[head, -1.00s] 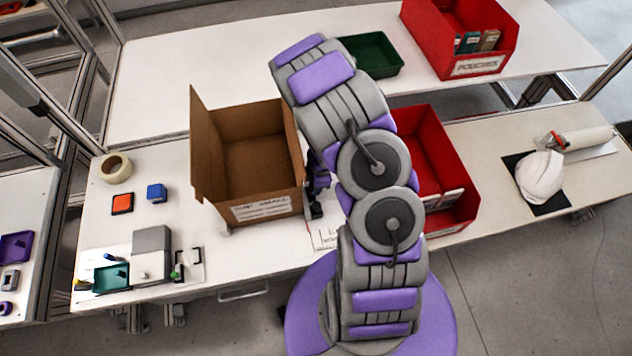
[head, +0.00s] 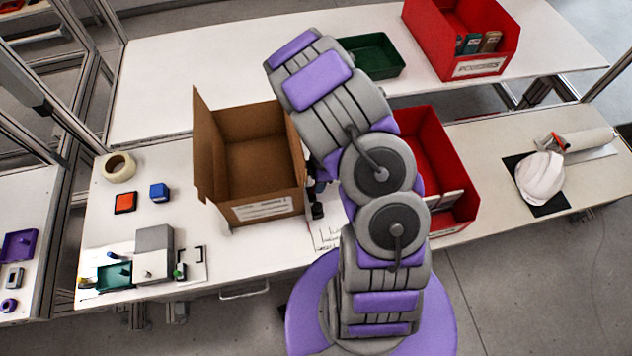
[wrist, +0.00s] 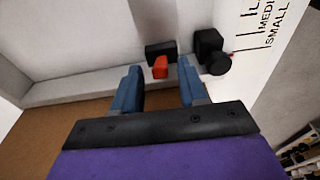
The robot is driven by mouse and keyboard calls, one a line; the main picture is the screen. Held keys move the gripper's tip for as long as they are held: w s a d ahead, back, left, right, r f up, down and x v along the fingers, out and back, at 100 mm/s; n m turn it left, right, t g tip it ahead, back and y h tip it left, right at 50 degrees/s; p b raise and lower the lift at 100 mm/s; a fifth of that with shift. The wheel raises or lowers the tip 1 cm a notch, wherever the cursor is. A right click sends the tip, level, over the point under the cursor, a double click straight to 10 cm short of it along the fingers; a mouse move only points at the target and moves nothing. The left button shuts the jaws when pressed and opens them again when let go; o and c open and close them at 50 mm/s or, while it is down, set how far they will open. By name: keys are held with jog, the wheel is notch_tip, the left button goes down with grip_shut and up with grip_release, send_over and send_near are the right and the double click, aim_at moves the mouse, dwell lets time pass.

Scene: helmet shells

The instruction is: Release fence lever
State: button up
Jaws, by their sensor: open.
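An orange-red lever (wrist: 160,67) sits beside a black block (wrist: 160,50) in the wrist view, next to a pale grey bar (wrist: 85,85) that looks like the fence. My gripper (wrist: 159,92) is open, with its two blue fingers spread on either side of the lever's line. The fingertips appear close to the lever; I cannot tell whether they touch it. Nothing is held. In the head view my arm hides most of the gripper and the lever, to the right of the cardboard box (head: 262,208).
A black knob (wrist: 218,63) stands right of the lever, near printed size marks (wrist: 268,22). In the head view a red bin (head: 455,170) stands right of my arm. A white helmet shell (head: 540,176) lies at the right. Small items, including a blue block (head: 159,191), stand at the left.

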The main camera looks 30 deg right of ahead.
notch_tip(320, 180, up, 14)
jog(key=d+p, duration=0.2)
jog(key=p, duration=0.1)
jog(key=shift+s, duration=0.2)
jog(key=shift+c, duration=0.4)
